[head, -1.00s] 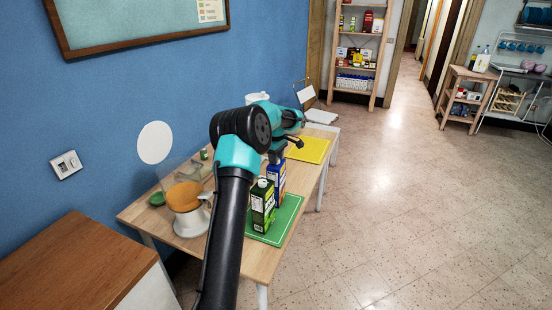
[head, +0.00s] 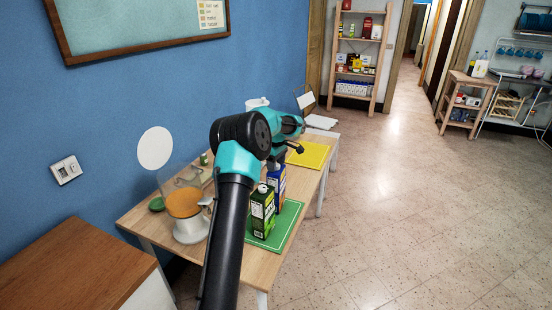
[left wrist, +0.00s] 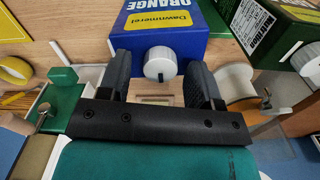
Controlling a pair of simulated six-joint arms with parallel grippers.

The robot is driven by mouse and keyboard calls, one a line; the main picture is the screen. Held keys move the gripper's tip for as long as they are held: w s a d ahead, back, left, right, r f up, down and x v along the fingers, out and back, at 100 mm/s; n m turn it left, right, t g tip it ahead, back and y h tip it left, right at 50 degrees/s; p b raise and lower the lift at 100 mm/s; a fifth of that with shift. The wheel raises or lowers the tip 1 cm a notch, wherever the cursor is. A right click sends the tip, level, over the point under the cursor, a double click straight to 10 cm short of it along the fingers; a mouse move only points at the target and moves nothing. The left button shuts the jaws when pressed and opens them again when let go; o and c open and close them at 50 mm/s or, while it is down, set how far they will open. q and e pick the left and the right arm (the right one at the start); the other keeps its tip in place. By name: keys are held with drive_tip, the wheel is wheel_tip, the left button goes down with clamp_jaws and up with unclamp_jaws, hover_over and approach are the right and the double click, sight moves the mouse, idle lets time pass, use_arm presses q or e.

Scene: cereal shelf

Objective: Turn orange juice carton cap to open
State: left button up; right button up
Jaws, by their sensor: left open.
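The orange juice carton is blue with a yellow label and stands on the table in the head view (head: 277,187), partly behind a green carton (head: 262,211). In the left wrist view the blue carton (left wrist: 160,22) is close, with the word ORANGE on it. Its round white cap (left wrist: 159,64) faces my left gripper. My left gripper (left wrist: 159,72) is open, with one finger on each side of the cap and a visible gap beside it. In the head view the gripper (head: 274,160) is at the carton's top and hides the cap. My right gripper is not in view.
The green carton stands close to the blue one on a green mat (head: 290,219). A yellow mat (head: 310,154) lies farther along the table. A clear container with orange contents (head: 183,202) stands on a white base to the left. The floor to the right is clear.

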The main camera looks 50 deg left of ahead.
use_arm(q)
wheel_tip(320, 180, up, 17)
drive_tip(key=shift+r, duration=0.2)
idle(0.5)
